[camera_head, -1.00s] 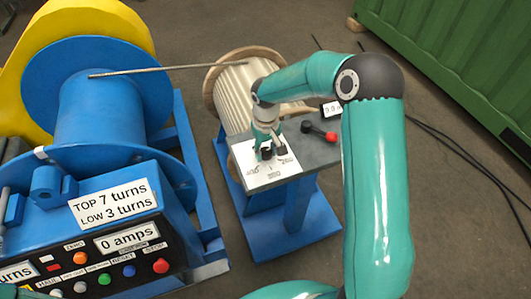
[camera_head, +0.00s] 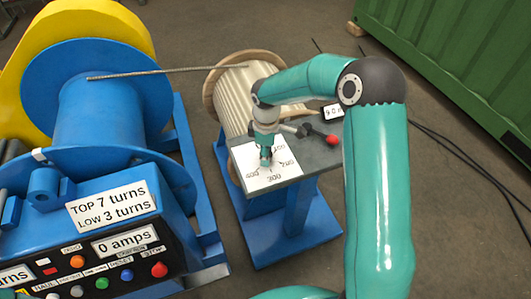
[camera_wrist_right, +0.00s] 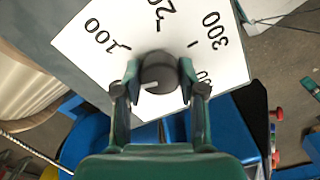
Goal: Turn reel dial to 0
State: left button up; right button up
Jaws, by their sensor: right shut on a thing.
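The reel dial is a dark round knob (camera_wrist_right: 160,73) on a white scale plate (camera_wrist_right: 90,52). In the right wrist view the plate shows 100 at upper left, a partly cut-off 200 at top and 300 at right; another label at lower right is partly hidden. A short white mark on the knob points left and slightly down, below the 100. My right gripper (camera_wrist_right: 159,68) is shut on the knob, one finger on each side. In the head view the right gripper (camera_head: 266,160) points down at the scale plate (camera_head: 255,180) and hides most of the knob.
A red-tipped lever (camera_head: 332,140) and a small display (camera_head: 333,111) are beside the plate. A ribbed reel (camera_head: 240,95) stands behind the panel, joined by a rope (camera_head: 165,71) to the blue drum (camera_head: 95,105). A control box with buttons (camera_head: 103,283) is at lower left.

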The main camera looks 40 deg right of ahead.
jog(key=shift+w+r+n, duration=0.1)
jog(key=shift+w+n, duration=0.05)
jog(key=shift+n, duration=1.35)
jog(key=o, duration=1.1)
jog(key=shift+o, duration=0.2)
notch_tip(320, 180, up, 12)
